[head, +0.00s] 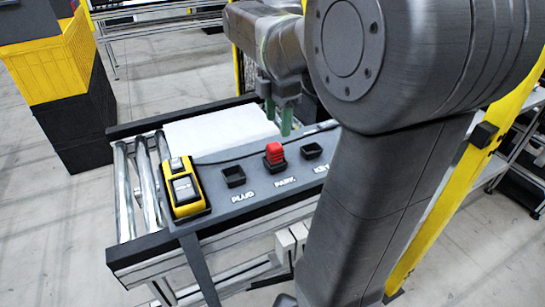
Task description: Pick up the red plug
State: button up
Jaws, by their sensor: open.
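The red plug (275,153) sits upright in the middle socket, the one labelled PARK, on the grey fixture panel (215,213). The empty PLUG socket (233,176) is to its left. The KEY socket (312,151) is to its right, and its label is partly hidden by my arm. My gripper (279,122) has green fingers and is behind the red plug in the picture, near the right end of the white slab. It is open and apart from the plug, with nothing seen between the fingers.
A yellow and black device (185,190) stands at the panel's left end, beside metal rollers (142,185). A white slab (205,133) lies behind the sockets. A dark cable (235,157) runs along the panel's back. Yellow and black crates (62,65) stand at the far left.

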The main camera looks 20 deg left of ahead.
aim_at(275, 145)
notch_tip(275, 145, down, 4)
jog(key=shift+f, duration=0.1)
jog(key=f, duration=0.5)
jog(key=shift+a, duration=0.35)
jog(key=shift+c, duration=0.3)
jog(key=c, duration=1)
